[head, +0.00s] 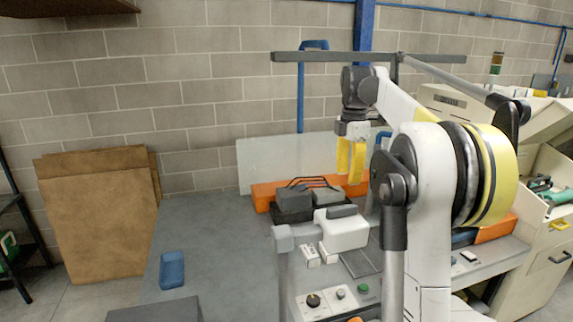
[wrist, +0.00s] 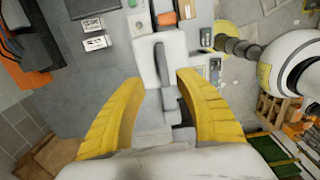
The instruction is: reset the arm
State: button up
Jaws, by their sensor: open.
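My gripper (head: 351,160) has yellow fingers. In the head view it hangs pointing down from my raised white arm, above the back part of the grey work table (head: 205,225). In the wrist view the two yellow fingers of my gripper (wrist: 160,80) stand wide apart with nothing held between them. A white device with a grey handle (wrist: 150,55) shows beyond the fingers in the wrist view, apart from them. The same white device (head: 342,232) shows in the head view, lower than the gripper.
A black tray (head: 292,215) with grey items and an orange case (head: 262,195) stand on the table. Brown boards (head: 95,215) lean on the wall. Cream cabinets (head: 545,220) stand right. The table's left part is mostly clear.

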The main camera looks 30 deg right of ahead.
jog(key=s+a+f+m+t+b, duration=0.2)
jog(key=s+a+f+m+b, duration=0.2)
jog(key=a+f+b, duration=0.45)
jog(key=s+a+f+m+t+b, duration=0.1)
jog(key=s+a+f+m+b, duration=0.25)
jog(key=a+f+b, duration=0.5)
jog(key=s+a+f+m+t+b, duration=0.2)
jog(key=s+a+f+m+b, duration=0.2)
jog(key=f, duration=0.8)
jog(key=s+a+f+m+t+b, duration=0.2)
jog(key=s+a+f+m+b, duration=0.2)
jog(key=s+a+f+b, duration=0.5)
notch_tip(320, 180, down, 4)
jog(key=shift+s+a+f, duration=0.1)
jog(key=shift+s+a, duration=0.65)
jog(key=shift+a, duration=0.1)
